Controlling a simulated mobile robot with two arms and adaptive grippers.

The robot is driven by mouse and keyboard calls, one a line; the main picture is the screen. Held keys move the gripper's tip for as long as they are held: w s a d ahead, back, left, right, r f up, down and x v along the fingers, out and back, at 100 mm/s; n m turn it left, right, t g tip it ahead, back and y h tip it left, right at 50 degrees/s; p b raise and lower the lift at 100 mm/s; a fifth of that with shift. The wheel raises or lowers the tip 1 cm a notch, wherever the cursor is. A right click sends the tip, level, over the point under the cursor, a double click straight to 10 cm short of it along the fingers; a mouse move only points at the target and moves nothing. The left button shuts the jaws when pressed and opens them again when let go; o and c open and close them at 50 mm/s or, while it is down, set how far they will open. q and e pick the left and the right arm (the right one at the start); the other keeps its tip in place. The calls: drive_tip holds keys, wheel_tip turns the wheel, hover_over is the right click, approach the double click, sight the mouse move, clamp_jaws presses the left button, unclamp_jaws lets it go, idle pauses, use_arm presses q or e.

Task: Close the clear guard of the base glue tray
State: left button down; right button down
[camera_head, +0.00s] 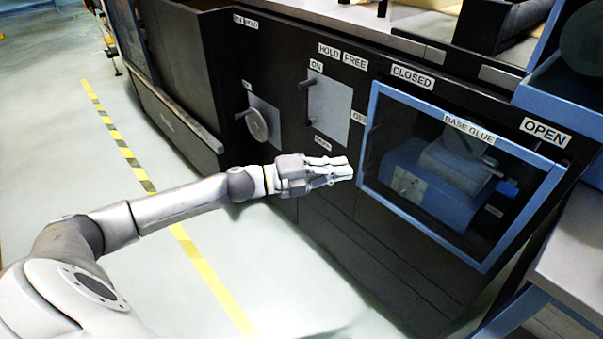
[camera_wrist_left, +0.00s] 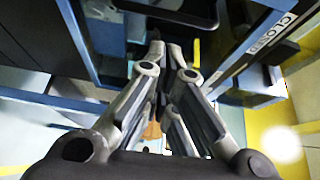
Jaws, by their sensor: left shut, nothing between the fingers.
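The clear guard (camera_head: 463,124) of the base glue tray is a blue-framed see-through panel on the dark machine front in the head view. Its frame lies across the tray opening, with the blue-grey tray unit (camera_head: 430,175) visible through it. A dark upright handle (camera_head: 371,148) shows near its left edge. My left gripper (camera_head: 350,170) is shut and empty, just left of the guard's left edge, below the handle. Whether it touches the frame cannot be told. In the left wrist view its fingers (camera_wrist_left: 167,48) point up, close together. My right gripper is not in view.
A "CLOSED" label (camera_head: 412,77) sits above the guard's upper left and an "OPEN" label (camera_head: 545,132) at its upper right. A hold/free lever plate (camera_head: 330,105) and a round knob (camera_head: 257,124) are to the left. The floor in front is clear.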

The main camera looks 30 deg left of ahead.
use_arm(q)
drive_tip(key=v, duration=0.7)
drive_tip(key=shift+a, duration=0.6)
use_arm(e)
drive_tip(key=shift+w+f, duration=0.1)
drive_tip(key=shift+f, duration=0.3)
